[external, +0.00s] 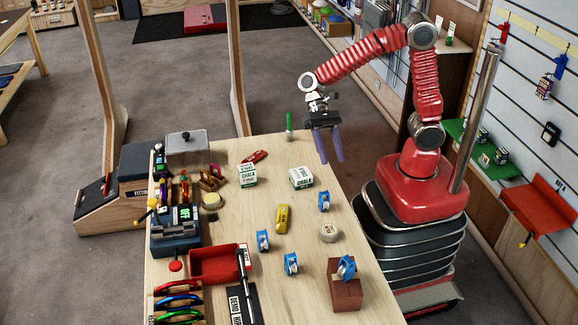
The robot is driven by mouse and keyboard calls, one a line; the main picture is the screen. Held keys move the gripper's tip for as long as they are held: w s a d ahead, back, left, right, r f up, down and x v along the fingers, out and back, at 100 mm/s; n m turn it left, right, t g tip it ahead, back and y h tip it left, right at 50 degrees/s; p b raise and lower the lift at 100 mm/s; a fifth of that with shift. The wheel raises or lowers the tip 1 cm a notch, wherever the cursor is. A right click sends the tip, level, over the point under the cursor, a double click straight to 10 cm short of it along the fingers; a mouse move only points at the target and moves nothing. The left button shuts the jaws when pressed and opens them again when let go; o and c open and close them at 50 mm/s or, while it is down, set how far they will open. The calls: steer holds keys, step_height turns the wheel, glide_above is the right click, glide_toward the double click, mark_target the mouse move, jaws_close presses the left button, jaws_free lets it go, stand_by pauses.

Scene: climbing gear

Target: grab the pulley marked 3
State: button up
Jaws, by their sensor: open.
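Several blue pulleys are on the wooden table. One pulley (324,202) lies near the table's right edge. Two more, a left pulley (263,241) and a lower pulley (291,264), lie near the middle. Another pulley (346,268) sits tilted on top of a brown block (345,294). I cannot read a number on any of them at this size. My gripper (331,156), with purple fingers pointing down, is open and empty. It hangs above the table's far right side, apart from all the pulleys.
White chalk boxes (248,176), a yellow item (283,218), a round tape roll (329,232) and an upright green item (289,125) stand around the pulleys. A red tray (217,264), carabiners and a dark device (175,238) fill the left side. Bare wood lies between the items.

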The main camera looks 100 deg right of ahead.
steer(key=w+m+y, duration=0.1)
steer(key=w, duration=0.1)
steer(key=w+f+m+y, duration=0.1)
steer(key=w, duration=0.1)
steer(key=w+m+y, duration=0.1)
steer(key=w+m, duration=0.1)
steer(key=shift+w+d+f+t+y, duration=0.15)
steer(key=shift+w+d+t+y, duration=0.05)
steer(key=shift+d+t+y, duration=0.1)
glide_toward(324, 196)
steer(key=a+f, duration=0.3)
steer(key=shift+s, duration=0.35)
steer(key=shift+f+x, duration=0.15)
steer(key=shift+x, duration=1.15)
steer(key=shift+f+x, duration=0.15)
steer(key=shift+x, duration=1.2)
steer(key=shift+d, duration=0.15)
